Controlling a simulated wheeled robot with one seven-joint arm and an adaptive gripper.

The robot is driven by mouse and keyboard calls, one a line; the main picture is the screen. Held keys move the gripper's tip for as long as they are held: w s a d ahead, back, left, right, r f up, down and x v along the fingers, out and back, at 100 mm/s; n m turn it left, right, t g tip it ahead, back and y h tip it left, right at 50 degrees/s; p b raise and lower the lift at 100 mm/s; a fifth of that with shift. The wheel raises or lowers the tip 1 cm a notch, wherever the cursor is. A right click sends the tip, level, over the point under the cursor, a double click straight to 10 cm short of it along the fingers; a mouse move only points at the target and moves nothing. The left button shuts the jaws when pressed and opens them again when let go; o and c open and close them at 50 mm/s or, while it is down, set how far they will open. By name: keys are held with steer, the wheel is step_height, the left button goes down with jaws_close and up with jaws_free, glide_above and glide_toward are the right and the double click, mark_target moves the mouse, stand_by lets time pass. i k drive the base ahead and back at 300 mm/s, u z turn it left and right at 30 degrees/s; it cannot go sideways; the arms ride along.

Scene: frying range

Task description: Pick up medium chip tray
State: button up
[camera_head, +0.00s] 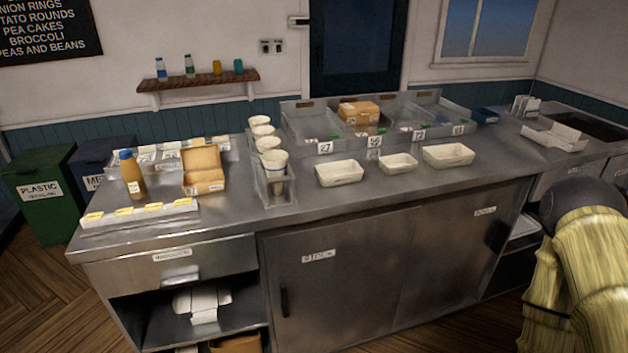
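Three white chip trays stand in a row along the front of the steel counter. The left tray (340,176) looks mid-sized, the middle tray (398,165) is the smallest, and the right tray (448,156) looks the largest. By size the left one appears to be the medium tray, though the sizes are close and no readable label confirms it. All three are upright, apart from one another, and appear empty. Part of my arm, in a yellowish cover with a dark rounded joint, shows at the lower right, away from the trays. My gripper is not in view.
Steel bins (310,128) with number tags stand behind the trays. A cup holder (272,190) with paper cups is left of them. Further left are an open cardboard box (203,170) and a sauce bottle (131,175). A white open carton (554,138) lies at right. Counter in front is clear.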

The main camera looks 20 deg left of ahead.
mark_target(344, 171)
steer(key=u, duration=0.45)
steer(key=k, duration=0.5)
steer(key=u, duration=0.9)
steer(key=i, duration=1)
steer(key=z, duration=0.65)
